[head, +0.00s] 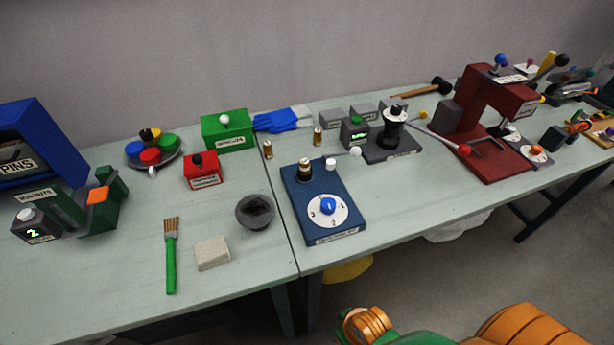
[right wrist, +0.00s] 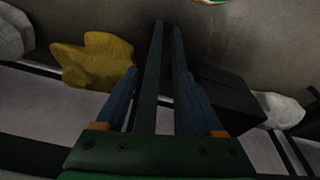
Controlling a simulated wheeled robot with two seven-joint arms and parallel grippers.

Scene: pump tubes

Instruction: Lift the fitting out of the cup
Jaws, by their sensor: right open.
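A brass-coloured fitting (head: 305,170) with a pale top stands upright on the blue dial device (head: 302,205), towards its back left. I cannot tell whether a cup surrounds its foot. A dark grey round cup (head: 256,212) sits on the table left of this device; its inside is dark and I cannot make out its contents. Two more small brass pieces (head: 268,150) (head: 317,136) stand behind the device. My right gripper (right wrist: 167,30) is open and empty in the right wrist view, over the floor, away from the table things. My left gripper is not in view.
A sponge block (head: 212,252) and green brush (head: 170,256) lie left of the cup. A black tool (head: 394,128) stands behind right. Below the table is a yellow cloth (right wrist: 98,62).

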